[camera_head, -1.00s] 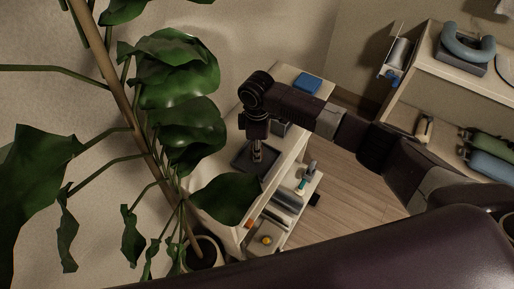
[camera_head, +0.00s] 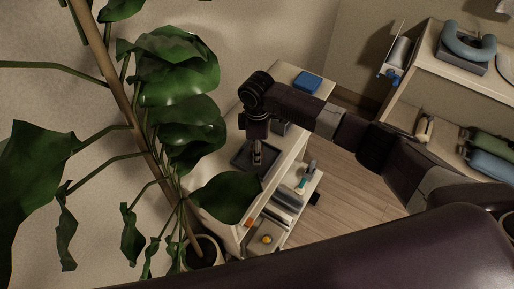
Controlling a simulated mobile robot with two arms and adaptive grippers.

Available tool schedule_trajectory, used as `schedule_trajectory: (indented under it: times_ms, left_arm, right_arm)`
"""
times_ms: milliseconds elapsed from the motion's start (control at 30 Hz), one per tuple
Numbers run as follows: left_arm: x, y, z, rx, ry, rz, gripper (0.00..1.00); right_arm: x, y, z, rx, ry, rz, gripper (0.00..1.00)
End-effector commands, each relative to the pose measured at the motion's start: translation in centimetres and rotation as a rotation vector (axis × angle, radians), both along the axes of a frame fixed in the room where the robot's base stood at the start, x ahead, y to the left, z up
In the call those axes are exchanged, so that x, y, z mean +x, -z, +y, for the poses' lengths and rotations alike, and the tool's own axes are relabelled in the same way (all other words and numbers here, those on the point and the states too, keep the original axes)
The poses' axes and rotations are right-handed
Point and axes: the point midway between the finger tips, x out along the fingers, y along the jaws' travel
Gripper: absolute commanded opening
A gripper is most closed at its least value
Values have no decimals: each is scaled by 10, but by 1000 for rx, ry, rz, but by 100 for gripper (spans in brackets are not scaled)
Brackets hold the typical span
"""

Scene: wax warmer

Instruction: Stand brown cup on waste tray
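The dark waste tray (camera_head: 240,160) lies on the white cart top, partly covered by a leaf and by my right gripper. My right gripper (camera_head: 257,163) comes in on the arm from the right and points down over the tray. Its fingers are small and dark here, and I cannot tell whether they are open or shut. I cannot make out the brown cup; it may be hidden by the gripper or the leaves. My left gripper is not in view.
A large leafy plant (camera_head: 180,85) fills the left and overhangs the cart. A blue box (camera_head: 308,82) sits at the cart's far end. Lower cart shelves hold small items, including a yellow one (camera_head: 267,239). Wooden floor (camera_head: 340,205) is clear right of the cart.

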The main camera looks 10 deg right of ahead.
Motion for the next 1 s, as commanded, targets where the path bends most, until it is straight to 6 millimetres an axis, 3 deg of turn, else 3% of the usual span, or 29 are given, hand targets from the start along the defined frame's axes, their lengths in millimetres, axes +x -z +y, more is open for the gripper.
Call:
schedule_trajectory:
  times_ms: [467,1000]
  left_arm:
    - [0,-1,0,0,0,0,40]
    - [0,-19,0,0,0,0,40]
  right_arm:
    - [0,-1,0,0,0,0,48]
    - [0,-23,0,0,0,0,48]
